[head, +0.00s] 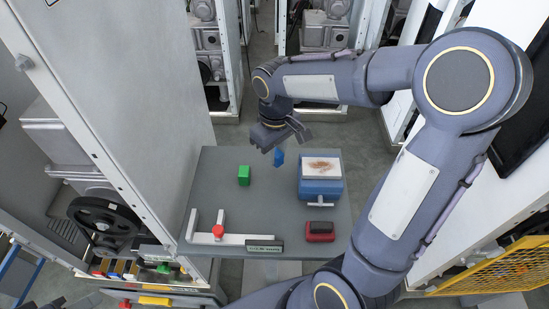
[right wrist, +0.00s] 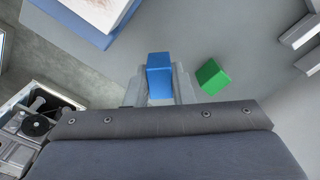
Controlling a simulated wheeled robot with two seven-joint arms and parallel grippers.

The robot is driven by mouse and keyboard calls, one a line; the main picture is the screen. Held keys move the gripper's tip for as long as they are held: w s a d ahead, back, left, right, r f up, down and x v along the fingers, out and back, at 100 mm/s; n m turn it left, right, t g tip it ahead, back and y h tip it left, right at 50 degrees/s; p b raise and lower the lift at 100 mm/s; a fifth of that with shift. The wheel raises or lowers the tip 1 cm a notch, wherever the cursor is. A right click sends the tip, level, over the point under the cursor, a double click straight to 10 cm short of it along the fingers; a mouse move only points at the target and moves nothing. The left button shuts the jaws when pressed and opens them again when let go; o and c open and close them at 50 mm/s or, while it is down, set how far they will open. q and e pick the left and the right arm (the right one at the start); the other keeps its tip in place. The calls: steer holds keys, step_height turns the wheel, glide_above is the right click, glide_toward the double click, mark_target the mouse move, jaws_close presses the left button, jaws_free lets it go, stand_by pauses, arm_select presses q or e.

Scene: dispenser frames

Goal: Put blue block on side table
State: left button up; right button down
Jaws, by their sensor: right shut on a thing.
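My right gripper (head: 279,148) reaches over the far edge of the grey side table (head: 262,208) and is shut on the blue block (head: 279,158). In the right wrist view the blue block (right wrist: 159,75) sits between the two fingers (right wrist: 160,88), its top face showing. In the head view the block appears over the far part of the table. I cannot tell whether its underside touches the surface. My left gripper is not in view.
A green block (head: 244,175) stands left of the blue one. A blue box with a brown-marked top (head: 321,188) is at right. The middle is clear.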

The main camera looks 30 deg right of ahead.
steer(key=shift+w+d+f, duration=0.15)
steer(key=shift+w+f, duration=0.25)
steer(key=shift+f, duration=1.7)
steer(key=shift+f, duration=0.15)
steer(key=c, duration=1.3)
jaws_free()
steer(key=shift+o, duration=0.2)
